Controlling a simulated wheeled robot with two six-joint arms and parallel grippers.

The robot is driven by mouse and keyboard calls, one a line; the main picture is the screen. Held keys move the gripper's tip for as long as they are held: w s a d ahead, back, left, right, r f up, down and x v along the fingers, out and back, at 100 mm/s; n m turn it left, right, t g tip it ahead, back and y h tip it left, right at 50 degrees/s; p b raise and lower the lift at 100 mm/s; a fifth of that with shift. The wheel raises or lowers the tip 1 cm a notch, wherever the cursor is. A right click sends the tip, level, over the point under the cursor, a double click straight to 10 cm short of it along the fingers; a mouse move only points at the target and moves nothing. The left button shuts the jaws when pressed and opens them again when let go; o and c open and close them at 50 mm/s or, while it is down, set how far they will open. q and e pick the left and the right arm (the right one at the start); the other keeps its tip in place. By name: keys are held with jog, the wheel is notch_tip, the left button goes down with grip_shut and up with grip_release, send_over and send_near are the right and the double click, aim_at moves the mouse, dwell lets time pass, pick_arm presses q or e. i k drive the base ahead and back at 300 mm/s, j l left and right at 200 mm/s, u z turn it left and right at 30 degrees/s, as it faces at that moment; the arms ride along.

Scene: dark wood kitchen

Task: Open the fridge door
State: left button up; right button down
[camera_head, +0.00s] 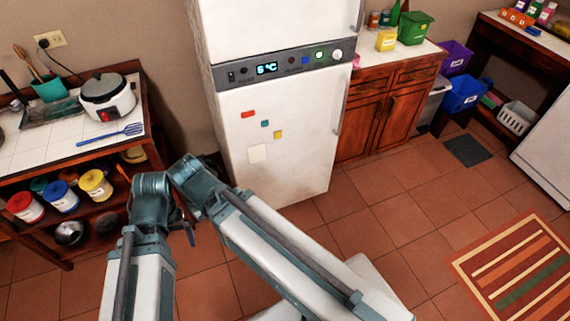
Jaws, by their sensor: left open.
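The white fridge (290,150) stands upright against the back wall, its top cut off by the frame. Its lower door is shut, with small coloured magnets and a paper note on it. A long pale vertical handle (343,108) runs along the lower door's right edge. An upper door (270,30) is also shut, with a handle (358,14) at its right edge. A dark control panel reading 6°C lies between them. My left gripper (188,230) is open, small and partly hidden by my arm, left of the fridge's lower front and apart from the handle. My right gripper is not visible.
A tiled counter (62,142) with a rice cooker (107,96) and a blue spatula stands left. A wooden cabinet (375,122) adjoins the fridge's right side. A striped rug (520,270) lies at lower right. The tiled floor before the fridge's right side is clear.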

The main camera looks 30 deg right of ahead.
aim_at(283, 134)
jog(key=z, duration=1.95)
jog(key=i, duration=0.55)
